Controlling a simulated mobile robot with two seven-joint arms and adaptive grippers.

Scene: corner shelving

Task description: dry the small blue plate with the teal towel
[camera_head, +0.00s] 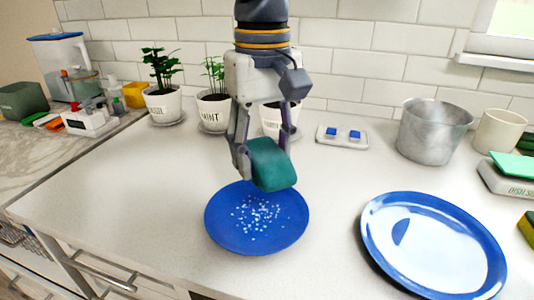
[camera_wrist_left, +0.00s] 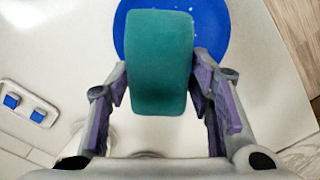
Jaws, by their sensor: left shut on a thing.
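The small blue plate (camera_head: 257,235) lies on the white counter, with white droplets scattered over its middle. The teal towel (camera_head: 271,165) is a folded block held over the plate's far edge. My left gripper (camera_head: 262,155) comes down from above and is shut on the towel. In the left wrist view the towel (camera_wrist_left: 160,60) sits between the fingers (camera_wrist_left: 160,88) and covers part of the plate (camera_wrist_left: 215,30). I cannot tell whether the towel touches the plate. My right gripper is not in view.
A larger blue-rimmed plate (camera_head: 432,240) lies at the right. A metal pot (camera_head: 432,132) and a cream cup (camera_head: 498,132) stand at the back right. Potted herbs (camera_head: 163,103) line the back left. A small tray with blue pieces (camera_head: 342,137) is behind. The counter's left front is clear.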

